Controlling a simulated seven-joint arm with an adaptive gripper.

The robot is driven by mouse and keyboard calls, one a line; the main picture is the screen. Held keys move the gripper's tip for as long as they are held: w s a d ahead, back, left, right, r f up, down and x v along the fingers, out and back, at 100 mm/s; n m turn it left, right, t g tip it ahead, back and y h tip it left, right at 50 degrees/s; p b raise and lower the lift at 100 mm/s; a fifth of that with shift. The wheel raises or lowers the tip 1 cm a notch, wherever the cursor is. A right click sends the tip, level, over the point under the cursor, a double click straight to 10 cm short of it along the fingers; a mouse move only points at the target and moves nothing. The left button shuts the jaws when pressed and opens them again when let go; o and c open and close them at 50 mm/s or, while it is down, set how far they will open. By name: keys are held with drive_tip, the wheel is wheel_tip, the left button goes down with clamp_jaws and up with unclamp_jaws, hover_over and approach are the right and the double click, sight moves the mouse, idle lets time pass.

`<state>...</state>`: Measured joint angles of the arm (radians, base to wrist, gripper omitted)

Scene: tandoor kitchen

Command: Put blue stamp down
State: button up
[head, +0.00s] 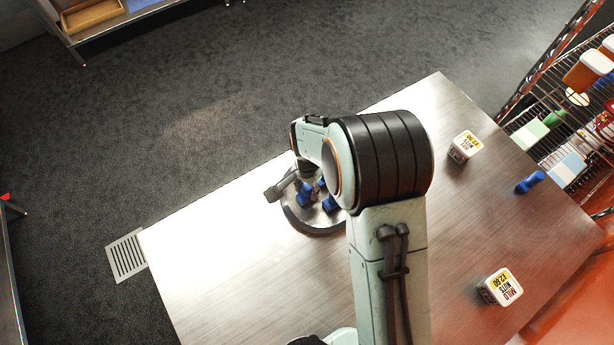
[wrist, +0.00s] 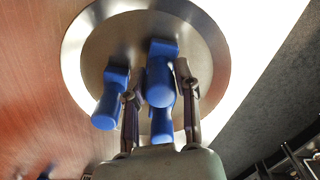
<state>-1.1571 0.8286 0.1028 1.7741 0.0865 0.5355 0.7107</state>
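Several blue stamps are at a round metal tray, whose rim shows in the wrist view (wrist: 75,60). One blue stamp (wrist: 160,85) is between the two fingers of my gripper (wrist: 157,82), close to the right finger. A narrow gap seems to show at the left finger, so I cannot tell whether the fingers grip it. A second stamp (wrist: 110,97) stands tilted in view just left of the left finger. A third (wrist: 162,128) shows partly behind the middle one. In the head view my arm hides part of the tray (head: 300,222) and its stamps (head: 306,194).
The tray is on a metal-topped table (head: 240,260). Another blue item (head: 529,181) lies near the table's right edge. Two white labelled tubs stand on the right, one farther back (head: 465,147) and one nearer (head: 502,287). A wire rack (head: 560,135) stands beyond the right edge.

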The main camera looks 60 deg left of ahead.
sight(307, 187)
drive_tip(key=shift+o, duration=1)
wheel_tip(307, 187, up, 12)
drive_tip(key=shift+r, duration=0.2)
drive_tip(key=w+d+r+m, duration=0.1)
drive_tip(key=w+d+r, duration=0.3)
drive_tip(key=d, duration=0.5)
drive_tip(key=w+d+r+m, duration=0.1)
drive_tip(key=w+d+r, duration=0.3)
drive_tip(key=d, duration=0.4)
drive_tip(key=s+d+m, duration=0.1)
drive_tip(key=s+d, duration=0.3)
drive_tip(key=d, duration=0.5)
drive_tip(key=s+d+r+m, duration=0.1)
drive_tip(key=s+d, duration=0.4)
drive_tip(key=d, duration=0.5)
drive_tip(key=shift+r+y, duration=0.2)
drive_tip(key=shift+y, duration=0.2)
idle(2.3)
